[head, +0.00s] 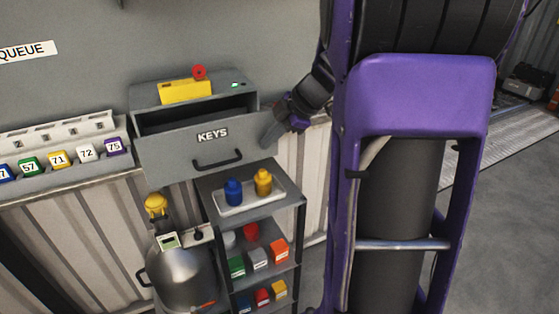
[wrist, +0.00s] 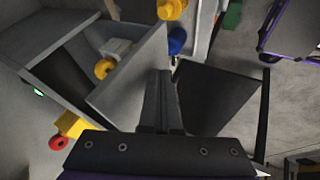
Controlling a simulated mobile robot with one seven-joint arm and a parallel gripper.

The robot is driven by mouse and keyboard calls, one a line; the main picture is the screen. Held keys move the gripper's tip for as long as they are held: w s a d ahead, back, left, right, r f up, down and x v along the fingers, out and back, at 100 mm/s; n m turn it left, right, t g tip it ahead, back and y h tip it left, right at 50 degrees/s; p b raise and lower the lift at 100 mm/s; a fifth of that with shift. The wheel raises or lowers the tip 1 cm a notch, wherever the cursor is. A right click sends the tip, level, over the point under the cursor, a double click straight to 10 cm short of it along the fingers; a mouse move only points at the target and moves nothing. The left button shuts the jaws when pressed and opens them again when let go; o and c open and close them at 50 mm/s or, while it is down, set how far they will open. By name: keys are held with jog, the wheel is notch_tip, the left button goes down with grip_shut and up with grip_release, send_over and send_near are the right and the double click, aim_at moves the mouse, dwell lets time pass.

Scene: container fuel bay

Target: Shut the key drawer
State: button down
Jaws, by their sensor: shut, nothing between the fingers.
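The grey key drawer (head: 213,147), marked KEYS with a dark bar handle (head: 217,160), stands pulled out of its grey cabinet (head: 133,97). A dark gap shows behind its front. My gripper (head: 267,142) is shut and empty at the right end of the drawer front. In the wrist view my shut fingers (wrist: 162,82) lie just beside the drawer front (wrist: 132,82); I cannot tell whether they touch it. The handle is not clearly seen in the wrist view.
A yellow block (head: 186,91) and a red round thing (head: 199,72) are on the cabinet top. Below right, a shelf rack (head: 215,188) holds a white tray (head: 262,201) with blue (head: 233,192) and yellow (head: 263,182) bottles.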

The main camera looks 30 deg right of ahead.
jog(key=w+b, duration=0.2)
jog(key=w, duration=0.9)
jog(key=shift+w+r, duration=0.1)
jog(key=shift+w, duration=0.05)
